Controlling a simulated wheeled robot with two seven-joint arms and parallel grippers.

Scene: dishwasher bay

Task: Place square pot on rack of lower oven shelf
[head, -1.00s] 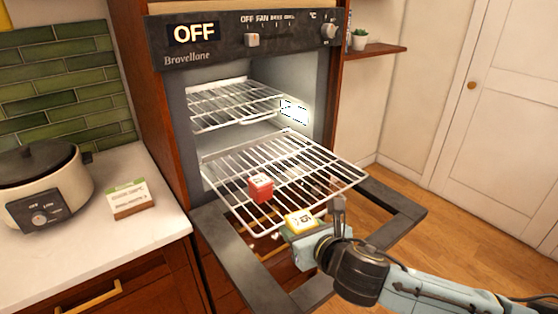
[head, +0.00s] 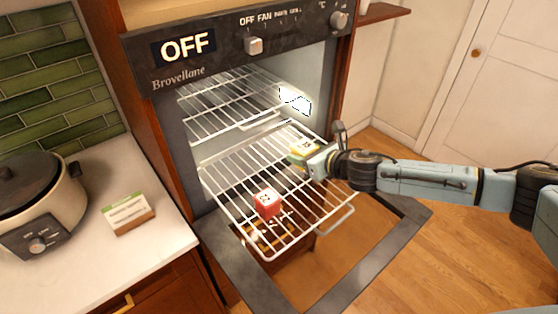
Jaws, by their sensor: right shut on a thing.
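My right gripper (head: 322,158) reaches in from the right and is shut on a small yellow, square-sided item with a pale, marked top, which looks like the square pot (head: 303,150). The item is over the back right part of the pulled-out lower oven rack (head: 232,180); I cannot tell whether it touches the wires. Part of it is hidden by the gripper. My left gripper is not in view.
The oven door (head: 360,270) is folded down below the rack. The upper rack (head: 240,100) is empty inside the oven. A cooker (head: 45,215) and a small green-and-white box (head: 128,212) stand on the left counter.

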